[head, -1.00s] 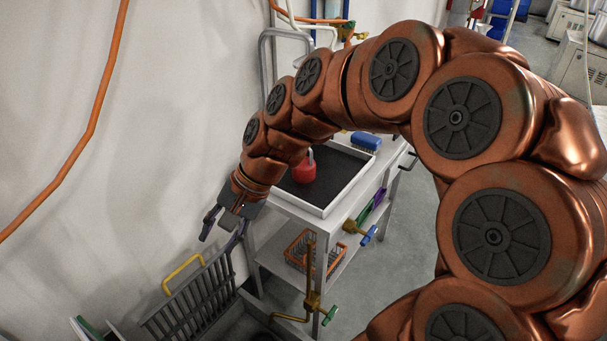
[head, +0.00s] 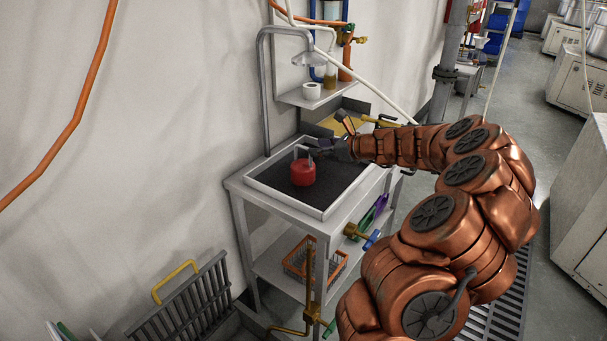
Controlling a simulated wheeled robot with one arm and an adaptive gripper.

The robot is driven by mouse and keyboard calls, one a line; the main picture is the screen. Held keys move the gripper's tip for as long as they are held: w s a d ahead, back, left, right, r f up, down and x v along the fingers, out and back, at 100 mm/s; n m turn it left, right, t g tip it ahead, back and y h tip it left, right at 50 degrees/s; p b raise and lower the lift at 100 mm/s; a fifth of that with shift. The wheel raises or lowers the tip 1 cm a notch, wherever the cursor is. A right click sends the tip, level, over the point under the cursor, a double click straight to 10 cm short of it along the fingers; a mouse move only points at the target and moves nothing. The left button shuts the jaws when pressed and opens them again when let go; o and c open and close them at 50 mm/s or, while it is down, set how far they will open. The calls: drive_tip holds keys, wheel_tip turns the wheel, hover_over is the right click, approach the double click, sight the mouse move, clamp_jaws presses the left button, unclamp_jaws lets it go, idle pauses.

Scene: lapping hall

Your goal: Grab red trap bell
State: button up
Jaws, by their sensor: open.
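The red trap bell (head: 303,173) stands upright in the dark-bottomed tray with a pale rim (head: 263,194) on top of a grey stand. A grey loop-like handle shows at its top. My gripper (head: 318,146) is open and reaches in from the right, at the bell's upper right, with its fingers pointing left toward the handle. The fingers look very near the handle, but I cannot tell whether they touch it or lie around it.
A grey bent pipe (head: 264,95) rises behind the tray. A wall shelf (head: 318,98) holds a white roll (head: 311,90). An orange basket (head: 314,258) sits on the stand's lower shelf. A brass valve (head: 353,231) sticks out in front. A dark rack (head: 190,302) stands at lower left.

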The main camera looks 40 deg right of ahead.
sight(303, 147)
drive_tip(key=shift+p+x, duration=0.3)
drive_tip(key=shift+x, duration=3.55)
drive_tip(key=shift+d+r, duration=0.1)
clamp_jaws()
